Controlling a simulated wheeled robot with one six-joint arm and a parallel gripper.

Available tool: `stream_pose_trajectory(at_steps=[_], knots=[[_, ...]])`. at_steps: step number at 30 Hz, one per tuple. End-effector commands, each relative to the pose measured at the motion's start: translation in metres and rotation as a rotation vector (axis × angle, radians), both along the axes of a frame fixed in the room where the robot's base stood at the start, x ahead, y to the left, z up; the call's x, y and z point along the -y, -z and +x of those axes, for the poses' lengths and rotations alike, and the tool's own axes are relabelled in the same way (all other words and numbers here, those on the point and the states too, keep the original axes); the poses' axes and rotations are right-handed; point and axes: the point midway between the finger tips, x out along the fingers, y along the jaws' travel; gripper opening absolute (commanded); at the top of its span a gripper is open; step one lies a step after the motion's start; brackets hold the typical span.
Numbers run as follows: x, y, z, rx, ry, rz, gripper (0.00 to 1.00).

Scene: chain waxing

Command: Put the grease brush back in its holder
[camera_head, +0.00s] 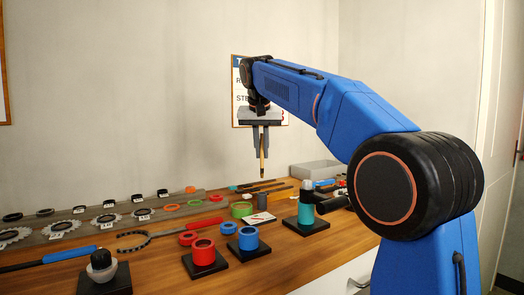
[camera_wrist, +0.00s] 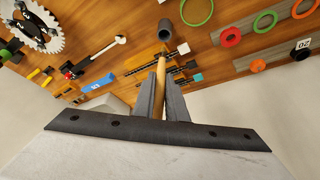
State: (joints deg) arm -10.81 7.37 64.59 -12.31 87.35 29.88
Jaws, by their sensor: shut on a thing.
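My gripper (camera_head: 261,143) points down above the back of the workbench, its two grey fingers shut on the grease brush (camera_head: 262,162). The brush is slim with a tan handle, hangs about upright and has a dark lower tip. The wrist view shows the brush (camera_wrist: 161,78) between the fingers (camera_wrist: 164,92). A dark grey cylinder (camera_head: 263,201), apparently the holder, stands on the bench below the brush. It shows as a grey tube (camera_wrist: 165,31) just beyond the brush tip in the wrist view. In the head view a gap separates tip and cylinder.
A green bottle (camera_head: 306,202) on a black base stands right of the cylinder. A red cup (camera_head: 204,252) and a blue cup (camera_head: 248,238) stand in front. A green ring (camera_head: 241,209) lies to the left. Sprockets and rings line the back left; a grey bin (camera_head: 314,169) is behind right.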

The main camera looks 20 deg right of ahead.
Motion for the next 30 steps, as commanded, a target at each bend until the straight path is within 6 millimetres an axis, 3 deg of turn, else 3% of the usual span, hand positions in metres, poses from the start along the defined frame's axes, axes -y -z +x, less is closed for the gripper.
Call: stream_pose_trajectory(at_steps=[18, 30], knots=[[0.000, 0.038, 0.000, 0.000, 0.000, 0.000, 0.00], [0.000, 0.044, 0.000, 0.000, 0.000, 0.000, 0.00]])
